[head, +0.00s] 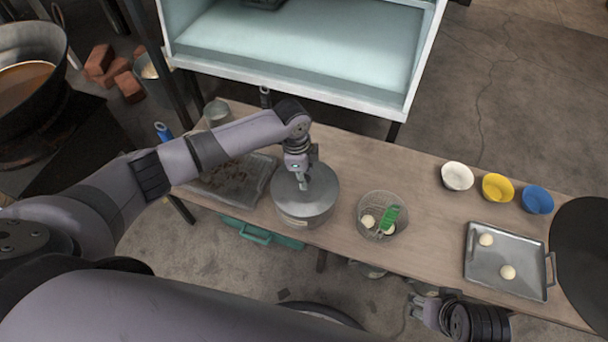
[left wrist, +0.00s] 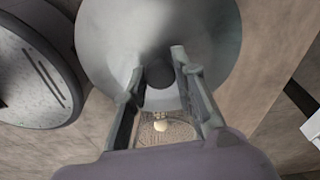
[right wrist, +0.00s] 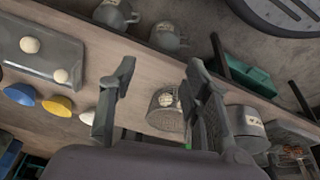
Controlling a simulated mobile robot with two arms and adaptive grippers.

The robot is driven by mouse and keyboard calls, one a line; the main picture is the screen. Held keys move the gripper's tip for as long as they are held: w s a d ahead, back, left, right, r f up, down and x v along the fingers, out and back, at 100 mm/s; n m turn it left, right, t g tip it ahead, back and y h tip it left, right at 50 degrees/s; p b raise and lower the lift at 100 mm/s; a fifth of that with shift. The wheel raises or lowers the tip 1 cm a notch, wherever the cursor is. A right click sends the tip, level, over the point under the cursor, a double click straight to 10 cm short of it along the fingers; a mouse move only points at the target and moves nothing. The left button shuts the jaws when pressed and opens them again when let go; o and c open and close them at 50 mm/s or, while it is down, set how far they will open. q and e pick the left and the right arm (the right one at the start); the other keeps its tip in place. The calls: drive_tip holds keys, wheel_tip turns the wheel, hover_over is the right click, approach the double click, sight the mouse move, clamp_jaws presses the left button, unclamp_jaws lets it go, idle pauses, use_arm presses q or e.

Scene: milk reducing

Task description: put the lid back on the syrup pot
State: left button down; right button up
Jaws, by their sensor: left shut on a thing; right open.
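The round grey metal lid (head: 322,191) is over the syrup pot (head: 303,220) on the wooden table. It looks level and lined up with the pot, but I cannot tell whether it rests fully on the rim. My left gripper (head: 302,181) is above it, shut on its knob. In the left wrist view the lid (left wrist: 205,30) fills the top, with its dark knob (left wrist: 160,92) between the fingers. The pot also shows in the right wrist view (right wrist: 246,124). My right gripper (head: 428,310) is open and empty, off the table's front edge.
Right of the pot stands a strainer basket (head: 365,203) with white balls and a green-handled tool. A tray (head: 483,264) with two balls and white (head: 457,176), yellow (head: 497,187) and blue (head: 538,200) bowls lie further right. A tray of dark pieces (head: 240,180) is left.

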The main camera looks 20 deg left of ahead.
drive_tip(key=shift+w+f, duration=0.1)
drive_tip(key=shift+f, duration=0.4)
drive_tip(key=shift+f, duration=0.1)
use_arm(q)
drive_tip(key=shift+f, duration=0.1)
use_arm(e)
drive_tip(key=shift+a+f, duration=0.15)
drive_tip(key=shift+f, duration=0.05)
drive_tip(key=shift+w+f, duration=0.1)
drive_tip(key=shift+f, duration=0.2)
use_arm(q)
drive_tip(key=shift+p, duration=0.3)
use_arm(e)
drive_tip(key=shift+r, duration=0.1)
